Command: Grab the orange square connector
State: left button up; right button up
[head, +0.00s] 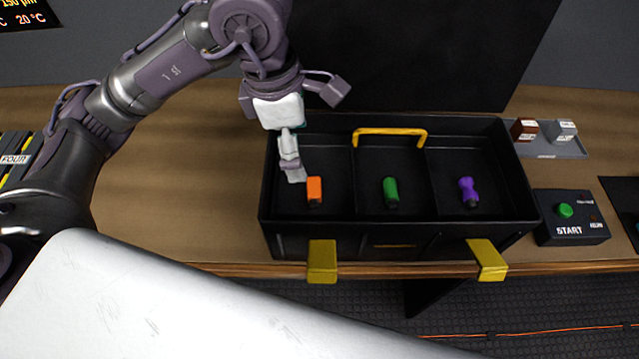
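The orange square connector (314,189) stands in the left compartment of the black case (395,225), near its front wall. My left gripper (293,172) reaches down into that compartment, just behind and left of the connector. A small gap shows between the fingers and the connector. The fingers appear close together from this angle, and whether they are open or shut cannot be made out. My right gripper is not in view.
A green connector (390,190) stands in the middle compartment and a purple one (468,190) in the right. Dividers, a yellow handle (390,132) and yellow latches (322,261) are on the case. A START button box (570,217) stands to the right.

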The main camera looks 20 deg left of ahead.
pick_arm(q)
send_over(314, 190)
jog(key=a, duration=0.1)
jog(key=f, duration=0.4)
jog(key=f+p, duration=0.1)
jog(key=f, duration=0.2)
jog(key=shift+s+a, duration=0.1)
jog(key=shift+s, duration=0.25)
jog(key=shift+f+p, duration=0.35)
jog(key=shift+f, duration=0.1)
jog(key=f, duration=0.1)
jog(key=f+p, duration=0.1)
jog(key=d+f, duration=0.1)
jog(key=shift+w+f, duration=0.25)
jog(key=shift+f, duration=0.45)
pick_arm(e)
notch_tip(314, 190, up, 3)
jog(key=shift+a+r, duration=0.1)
pick_arm(q)
jog(key=shift+c, duration=0.2)
jog(key=c, duration=1.1)
jog(key=shift+r, duration=0.15)
jog(key=shift+c, duration=0.2)
